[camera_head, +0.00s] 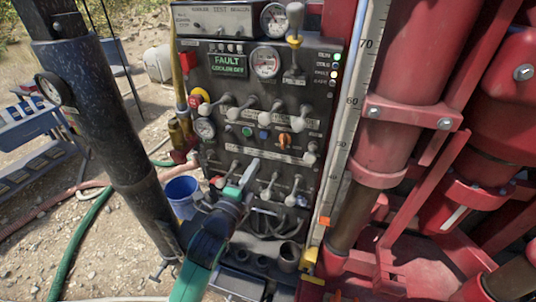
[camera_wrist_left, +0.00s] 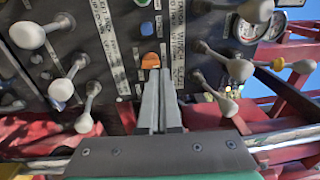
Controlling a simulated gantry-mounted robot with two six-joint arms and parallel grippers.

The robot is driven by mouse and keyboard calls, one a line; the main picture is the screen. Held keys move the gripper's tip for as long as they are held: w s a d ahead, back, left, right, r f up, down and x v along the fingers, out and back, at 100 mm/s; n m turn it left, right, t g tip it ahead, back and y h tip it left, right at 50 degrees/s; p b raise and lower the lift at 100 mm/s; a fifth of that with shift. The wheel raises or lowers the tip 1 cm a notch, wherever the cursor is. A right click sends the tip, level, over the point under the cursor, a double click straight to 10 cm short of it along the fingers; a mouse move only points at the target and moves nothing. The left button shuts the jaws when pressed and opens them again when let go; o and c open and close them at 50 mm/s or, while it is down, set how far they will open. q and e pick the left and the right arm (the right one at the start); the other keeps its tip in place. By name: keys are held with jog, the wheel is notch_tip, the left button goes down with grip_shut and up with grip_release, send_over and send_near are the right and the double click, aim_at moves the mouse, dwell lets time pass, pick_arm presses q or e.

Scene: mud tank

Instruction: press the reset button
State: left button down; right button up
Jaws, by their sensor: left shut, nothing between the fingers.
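The dark control panel (camera_head: 228,100) faces me with several levers, gauges and small buttons. A green button (camera_head: 247,131) and a blue button (camera_head: 264,134) sit in its middle, left of an orange knob (camera_head: 285,141). I cannot read which one is labelled reset. My left gripper (camera_head: 254,163) is shut and empty, below these buttons in the head view. In the left wrist view, its fingertips (camera_wrist_left: 151,78) overlap the lower edge of the orange knob (camera_wrist_left: 150,61), with the blue button (camera_wrist_left: 146,28) beyond; contact cannot be told. My right gripper is not in view.
A green display (camera_head: 228,63) reads FAULT. Levers with pale knobs (camera_wrist_left: 28,35) crowd both sides of the left fingers. A red emergency-type button (camera_head: 195,100) is at the panel's left. Red machine columns (camera_head: 400,90) stand to the right; a blue bucket (camera_head: 181,192) is below left.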

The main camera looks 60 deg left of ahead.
pick_arm(q)
jog(key=shift+n+g+y, duration=0.3)
jog(key=shift+g, duration=0.2)
jog(key=s+a+f, duration=0.2)
jog(key=f, duration=0.1)
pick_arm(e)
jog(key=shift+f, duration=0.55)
pick_arm(q)
send_near(264, 138)
jog(key=x, duration=0.7)
jog(key=shift+s+f, duration=0.1)
jog(key=shift+s, duration=0.05)
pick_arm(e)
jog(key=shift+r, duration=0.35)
